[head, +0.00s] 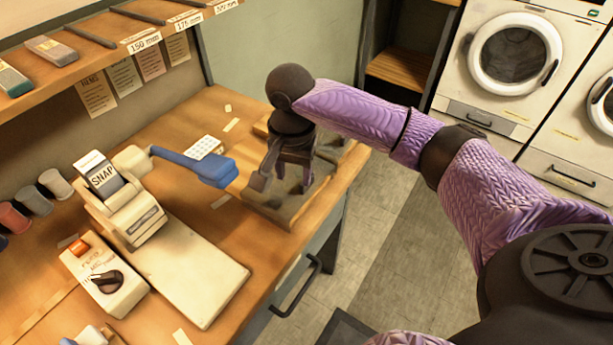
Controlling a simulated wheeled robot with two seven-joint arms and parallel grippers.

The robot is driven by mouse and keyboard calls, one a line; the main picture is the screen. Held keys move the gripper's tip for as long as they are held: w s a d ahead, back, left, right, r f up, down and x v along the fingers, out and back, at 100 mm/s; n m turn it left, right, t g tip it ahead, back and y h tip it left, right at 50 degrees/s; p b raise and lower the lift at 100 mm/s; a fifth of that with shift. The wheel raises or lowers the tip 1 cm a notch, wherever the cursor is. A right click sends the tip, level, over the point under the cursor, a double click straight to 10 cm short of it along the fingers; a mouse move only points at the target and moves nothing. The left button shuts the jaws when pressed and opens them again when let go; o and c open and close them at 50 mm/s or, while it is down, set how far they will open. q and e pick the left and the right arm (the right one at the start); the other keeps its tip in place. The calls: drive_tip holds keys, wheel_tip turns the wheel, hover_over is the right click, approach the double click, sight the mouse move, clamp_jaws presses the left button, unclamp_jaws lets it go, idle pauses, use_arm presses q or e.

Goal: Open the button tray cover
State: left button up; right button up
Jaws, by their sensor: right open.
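A shallow wooden tray (285,217) sits at the right edge of the bench. It looks like the button tray, and my arm and gripper hide much of it. My right gripper (282,184) hangs over the tray, pointing down, with its two fingers apart. I see nothing between them. I cannot tell whether the fingertips touch the tray, or how its cover stands. My left gripper is not in view.
A cream snap press (130,212) with a blue handle (195,167) stands left of the tray. A control box (104,277) with a dark knob is in front of it. A shelf (100,55) overhangs the back. Washing machines (508,62) stand beyond the floor at right.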

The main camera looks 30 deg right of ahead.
sight(289, 181)
drive_tip(key=d+r+m, duration=0.1)
drive_tip(key=d+r, duration=0.1)
drive_tip(key=w+d+r+m, duration=0.1)
drive_tip(key=r+m, duration=0.1)
drive_tip(key=shift+w+d, duration=0.15)
drive_tip(key=shift+d, duration=0.2)
drive_tip(key=shift+m, duration=0.3)
wheel_tip(289, 181, down, 10)
drive_tip(key=b, duration=0.4)
drive_tip(key=shift+r+b, duration=0.15)
drive_tip(key=shift+b, duration=0.25)
drive_tip(key=shift+c, duration=0.4)
clamp_jaws()
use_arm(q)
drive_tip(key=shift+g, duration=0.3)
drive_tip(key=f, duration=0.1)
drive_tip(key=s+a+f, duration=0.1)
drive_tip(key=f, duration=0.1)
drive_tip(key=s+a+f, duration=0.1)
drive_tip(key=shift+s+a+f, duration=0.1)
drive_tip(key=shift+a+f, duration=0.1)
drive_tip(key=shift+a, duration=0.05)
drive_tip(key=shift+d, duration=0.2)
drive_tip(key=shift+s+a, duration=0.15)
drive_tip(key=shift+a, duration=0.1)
